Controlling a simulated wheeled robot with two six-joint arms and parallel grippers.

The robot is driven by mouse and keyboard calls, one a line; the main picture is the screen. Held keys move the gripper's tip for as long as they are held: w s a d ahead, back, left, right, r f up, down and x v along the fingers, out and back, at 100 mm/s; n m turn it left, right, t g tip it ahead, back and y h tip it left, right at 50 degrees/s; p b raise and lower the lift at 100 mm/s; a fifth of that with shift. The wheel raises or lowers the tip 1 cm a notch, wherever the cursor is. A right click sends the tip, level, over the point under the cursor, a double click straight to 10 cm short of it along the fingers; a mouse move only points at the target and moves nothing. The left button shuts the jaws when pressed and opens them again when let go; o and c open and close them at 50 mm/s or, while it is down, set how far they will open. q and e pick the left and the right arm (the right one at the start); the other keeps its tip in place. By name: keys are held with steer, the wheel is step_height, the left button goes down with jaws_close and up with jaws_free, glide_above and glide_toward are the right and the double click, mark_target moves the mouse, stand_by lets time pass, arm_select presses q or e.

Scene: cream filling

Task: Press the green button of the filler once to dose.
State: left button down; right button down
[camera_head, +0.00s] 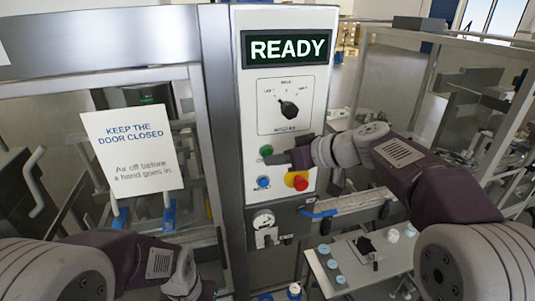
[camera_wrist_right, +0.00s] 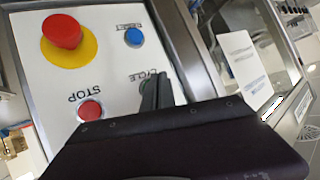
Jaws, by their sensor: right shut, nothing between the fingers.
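The filler's white control panel (camera_head: 250,100) shows READY on its display (camera_head: 290,49). The green button (camera_head: 266,150) sits on the panel's lower left, above the blue button. My right gripper (camera_head: 272,159) is shut and empty, its tip at the green button's lower right edge. In the wrist view, the shut fingers (camera_wrist_right: 158,85) cover much of the green button (camera_wrist_right: 145,86), beside the CYCLE label. I cannot tell whether they touch it. My left arm is low at the left; its gripper (camera_head: 190,288) shows only partly, and its jaws are unclear.
A blue RESET button (camera_wrist_right: 134,37), a red STOP button (camera_wrist_right: 91,110) and a red mushroom button on yellow (camera_wrist_right: 62,32) are close by. A rotary knob (camera_head: 289,109) is above. A door sign (camera_head: 130,149) hangs left. A tray (camera_head: 350,262) stands below right.

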steer(key=shift+w, duration=0.15)
steer(key=shift+w+a, duration=0.1)
steer(key=shift+w, duration=0.15)
steer(key=shift+w+a, duration=0.15)
steer(key=shift+w, duration=0.3)
stand_by(0.6)
steer(key=shift+s+d+b, duration=0.25)
steer(key=shift+s+b, duration=0.65)
